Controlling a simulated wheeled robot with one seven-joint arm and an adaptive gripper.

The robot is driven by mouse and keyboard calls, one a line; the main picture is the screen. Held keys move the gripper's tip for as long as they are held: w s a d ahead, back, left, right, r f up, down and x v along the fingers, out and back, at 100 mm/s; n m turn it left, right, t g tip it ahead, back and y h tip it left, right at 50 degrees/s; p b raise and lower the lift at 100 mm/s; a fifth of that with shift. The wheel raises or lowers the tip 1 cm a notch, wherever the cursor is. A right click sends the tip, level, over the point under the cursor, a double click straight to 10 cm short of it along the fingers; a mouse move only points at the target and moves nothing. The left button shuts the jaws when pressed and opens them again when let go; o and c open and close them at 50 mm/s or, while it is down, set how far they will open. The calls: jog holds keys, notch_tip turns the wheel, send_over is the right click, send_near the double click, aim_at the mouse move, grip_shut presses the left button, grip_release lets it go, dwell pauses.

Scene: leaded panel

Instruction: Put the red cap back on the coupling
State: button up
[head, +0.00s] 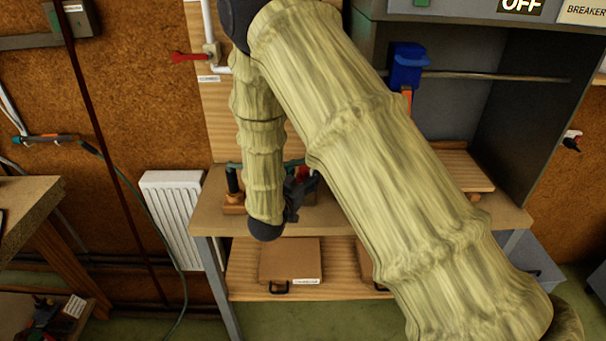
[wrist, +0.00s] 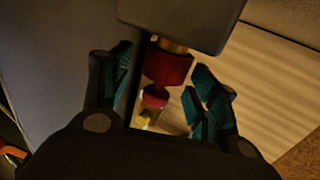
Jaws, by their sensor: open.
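In the wrist view, a dark red cap-like piece (wrist: 167,69) is between my gripper's fingers (wrist: 161,75), just below a brass fitting (wrist: 172,46) on a dark grey block. A second, smaller red piece (wrist: 155,97) is lower in the gap, with a yellow-brass part (wrist: 147,116) beside it. I cannot tell which red piece is the loose cap, or whether the upper one is seated on the fitting. The teal-padded fingers stand apart, with gaps at both sides. In the head view my gripper (head: 296,192) is small and dark at the bench, beside a bit of red (head: 303,173).
A dark-handled tool (head: 232,181) in a wooden block stands left of my gripper on the bench (head: 212,216). A grey cabinet (head: 440,105) with a blue box (head: 407,65) stands behind, right. A red-handled valve (head: 188,57) is on the wall. My arm hides much of the bench.

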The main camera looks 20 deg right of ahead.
jog(key=v, duration=1.2)
jog(key=shift+s+d+f, duration=0.1)
dwell(0.4)
jog(key=s+d+f+n+g+y+p, duration=0.5)
jog(key=s+d+f+n, duration=0.5)
jog(key=s+f, duration=0.5)
jog(key=s+a+f+m+g+y+b, duration=0.2)
jog(key=s+f+g+y+b, duration=0.3)
jog(key=s+f, duration=1.5)
jog(key=s+g+y, duration=0.1)
jog(key=s+g, duration=0.2)
jog(key=shift+s+a, duration=0.2)
jog(key=shift+s, duration=0.2)
jog(key=shift+f, duration=0.1)
